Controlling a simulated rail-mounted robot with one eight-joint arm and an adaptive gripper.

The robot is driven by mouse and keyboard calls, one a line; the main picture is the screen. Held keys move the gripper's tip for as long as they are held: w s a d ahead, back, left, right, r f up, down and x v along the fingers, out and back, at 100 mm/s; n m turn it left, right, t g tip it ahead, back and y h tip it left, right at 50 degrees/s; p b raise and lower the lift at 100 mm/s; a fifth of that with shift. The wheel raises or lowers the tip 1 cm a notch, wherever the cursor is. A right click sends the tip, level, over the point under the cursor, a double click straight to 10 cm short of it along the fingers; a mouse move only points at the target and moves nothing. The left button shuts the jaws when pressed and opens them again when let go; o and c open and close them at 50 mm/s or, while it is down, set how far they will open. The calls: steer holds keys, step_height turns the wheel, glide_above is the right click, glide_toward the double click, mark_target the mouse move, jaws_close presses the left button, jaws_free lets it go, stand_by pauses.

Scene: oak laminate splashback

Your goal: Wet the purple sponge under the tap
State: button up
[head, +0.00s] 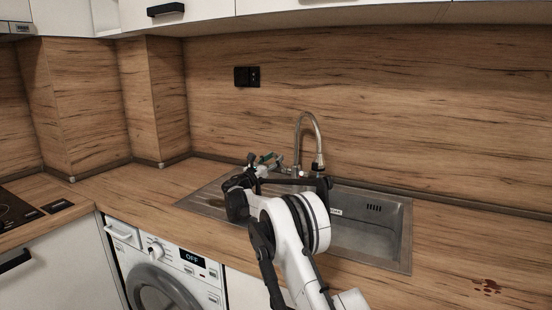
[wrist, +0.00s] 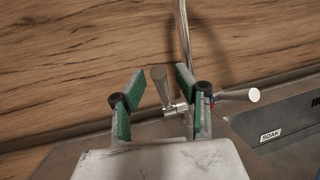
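The metal tap (head: 307,125) with its curved spout stands behind the sink (head: 409,240). In the wrist view the tap's neck (wrist: 183,35) rises at top centre. A flared metal handle (wrist: 159,82) shows between the fingers in the picture, and a second handle (wrist: 238,96) points right. My gripper (head: 268,160) is over the left part of the sink, close to the tap. In the wrist view my gripper (wrist: 155,88) has its green-padded fingers spread apart. Whether a finger touches a handle, I cannot tell. The purple sponge is not visible in either view. No water shows at the tap.
The wooden splashback (head: 390,95) rises close behind the tap. A black socket (head: 247,76) is on it. White upper cabinets (head: 200,15) hang above. The hob (head: 14,212) is at far left. Brown-red spots (head: 487,287) mark the otherwise clear right worktop.

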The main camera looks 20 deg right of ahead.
steer(key=r+v, duration=0.3)
steer(key=v, duration=1.2)
steer(key=shift+s+a, duration=0.4)
steer(key=shift+a, duration=0.05)
steer(key=s+d+r+m+g+y, duration=0.3)
steer(key=s+d+r+m+y, duration=0.15)
steer(key=s+d+r, duration=0.35)
steer(key=s+d+m+g+y, duration=0.25)
steer(key=s+m, duration=0.45)
steer(key=s, duration=0.8)
steer(key=s+a+f+m+y, duration=0.2)
steer(key=s+f+m+y, duration=0.1)
steer(key=s, duration=0.9)
steer(key=s+a+f+m+y+p, duration=0.1)
steer(key=s+a+f+m+y, duration=0.2)
steer(key=s, duration=0.9)
steer(key=s+a+f+m+y+p, duration=0.1)
steer(key=s+a+f+m+y, duration=0.1)
steer(key=s+f+m+y, duration=0.2)
steer(key=s+m, duration=0.3)
steer(key=s, duration=0.5)
steer(key=shift+a+f, duration=0.25)
steer(key=shift+f, duration=0.05)
